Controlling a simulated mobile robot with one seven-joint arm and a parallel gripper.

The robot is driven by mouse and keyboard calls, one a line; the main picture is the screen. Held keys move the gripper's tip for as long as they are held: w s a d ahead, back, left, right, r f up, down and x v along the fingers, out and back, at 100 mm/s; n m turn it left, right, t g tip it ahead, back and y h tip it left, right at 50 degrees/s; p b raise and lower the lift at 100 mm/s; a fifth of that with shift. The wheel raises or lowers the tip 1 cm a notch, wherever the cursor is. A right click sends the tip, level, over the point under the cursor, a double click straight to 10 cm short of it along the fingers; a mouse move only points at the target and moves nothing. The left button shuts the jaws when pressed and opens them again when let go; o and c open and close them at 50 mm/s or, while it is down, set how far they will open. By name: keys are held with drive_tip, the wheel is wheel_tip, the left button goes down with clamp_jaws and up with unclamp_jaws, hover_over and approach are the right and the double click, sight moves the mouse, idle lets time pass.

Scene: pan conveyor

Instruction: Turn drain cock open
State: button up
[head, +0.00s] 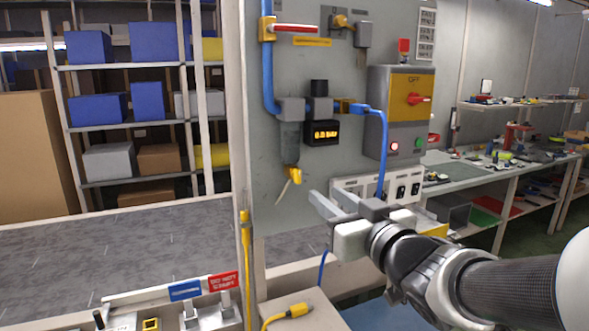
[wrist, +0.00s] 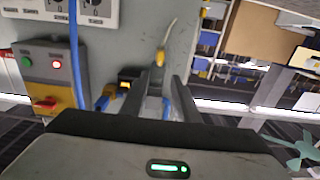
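The drain cock (head: 294,175) is a small yellow fitting under the grey filter bowl (head: 290,140) on the wall panel. A thin pale tube or lever slants down from it. In the wrist view the drain cock (wrist: 160,60) lies ahead, just past and between the fingertips, with the pale piece reaching up from it. My gripper (head: 328,198) is to the right of and slightly below the cock in the head view, its fingers pointing toward the panel. In the wrist view my gripper (wrist: 160,82) has its two fingers apart with nothing held between them.
A blue hose (head: 381,150) runs down the panel right of the filter. A grey and yellow switch box (head: 400,115) with a red handle and a socket strip (head: 375,185) stand close to my gripper. A yellow cable (head: 246,260) hangs at the panel's left edge.

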sight(299, 176)
drive_tip(key=p+x, duration=1.1)
drive_tip(key=x, duration=0.2)
drive_tip(key=shift+f, duration=0.15)
clamp_jaws()
